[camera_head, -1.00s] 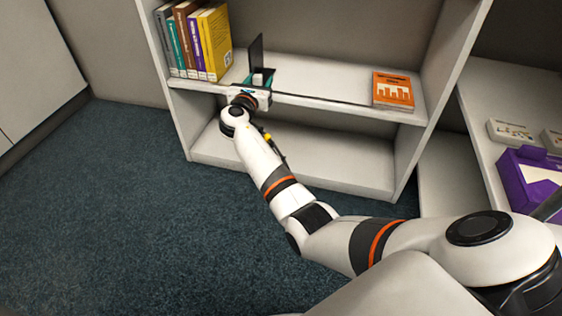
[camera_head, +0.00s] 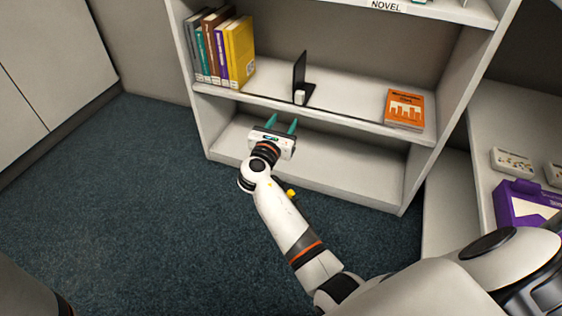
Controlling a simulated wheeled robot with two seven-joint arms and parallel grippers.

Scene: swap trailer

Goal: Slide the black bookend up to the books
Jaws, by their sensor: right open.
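The black bookend (camera_head: 300,72) stands upright on the middle shelf, to the right of the row of books. The books (camera_head: 226,50), in grey, teal, brown, purple and yellow, stand at the shelf's left end. A clear gap of bare shelf lies between the yellow book (camera_head: 240,52) and the bookend. My right gripper (camera_head: 281,122) is open and empty, with its teal fingers apart, in front of and below the shelf edge. It does not touch the bookend. My left gripper is out of view.
An orange book (camera_head: 405,108) lies flat at the right end of the middle shelf (camera_head: 345,98). The lower shelf (camera_head: 345,165) is empty. A purple box (camera_head: 520,205) and small white boxes sit on the unit at right.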

